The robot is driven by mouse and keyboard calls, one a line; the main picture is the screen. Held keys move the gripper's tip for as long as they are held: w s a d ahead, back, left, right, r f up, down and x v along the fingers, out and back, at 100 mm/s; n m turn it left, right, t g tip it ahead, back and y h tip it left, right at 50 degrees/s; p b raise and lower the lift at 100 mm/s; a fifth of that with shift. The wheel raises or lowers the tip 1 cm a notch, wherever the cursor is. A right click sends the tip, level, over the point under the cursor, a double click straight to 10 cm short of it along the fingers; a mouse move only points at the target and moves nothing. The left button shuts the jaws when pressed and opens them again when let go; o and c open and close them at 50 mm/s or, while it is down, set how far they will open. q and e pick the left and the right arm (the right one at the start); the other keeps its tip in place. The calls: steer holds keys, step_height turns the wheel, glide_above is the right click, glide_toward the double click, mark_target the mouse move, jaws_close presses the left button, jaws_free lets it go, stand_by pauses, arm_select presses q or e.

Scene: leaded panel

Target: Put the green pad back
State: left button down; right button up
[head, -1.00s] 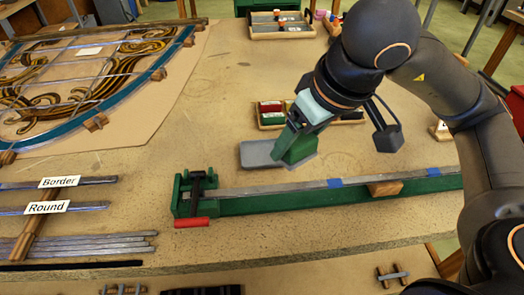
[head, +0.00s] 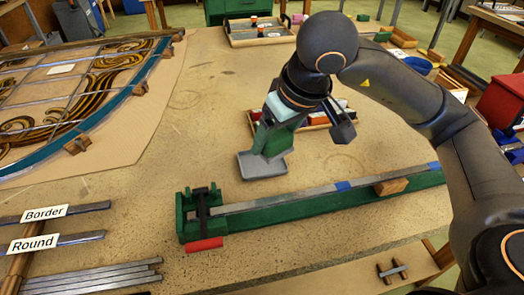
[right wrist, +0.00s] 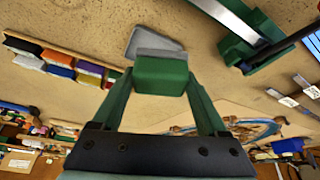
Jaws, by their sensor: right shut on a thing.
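My right gripper (head: 268,146) is over a flat grey tray (head: 250,169) on the table, with its fingers pointing down. In the right wrist view the gripper (right wrist: 160,92) is shut on the green pad (right wrist: 160,76), a green block with a grey face at its far side. The grey tray (right wrist: 142,38) shows just beyond the pad. I cannot tell whether the pad touches the tray. In the head view the pad is hard to tell apart from the green fingers. My left gripper is not in view.
A wooden rack of coloured pads (right wrist: 60,62) stands close by; in the head view the rack (head: 318,124) is partly behind my gripper. A green clamp jig (head: 300,206) holding a metal strip lies in front. The leaded panel (head: 80,95) is at left.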

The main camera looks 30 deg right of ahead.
glide_toward(258, 159)
steer(key=shift+w+a+f, duration=0.2)
steer(key=shift+w+f, duration=0.55)
steer(key=shift+w, duration=0.1)
steer(key=shift+s+x, duration=0.2)
steer(key=shift+x, duration=0.7)
steer(key=shift+s+x, duration=0.2)
steer(key=shift+x, duration=0.7)
steer(key=shift+d+f, duration=0.15)
steer(key=shift+f, duration=0.1)
steer(key=shift+f+b, duration=0.15)
steer(key=shift+b, duration=0.25)
steer(key=o, duration=1.2)
steer(key=shift+c, duration=0.2)
steer(key=shift+r+p, duration=0.35)
steer(key=shift+p, duration=0.05)
steer(key=v, duration=1.2)
steer(key=shift+f, duration=0.1)
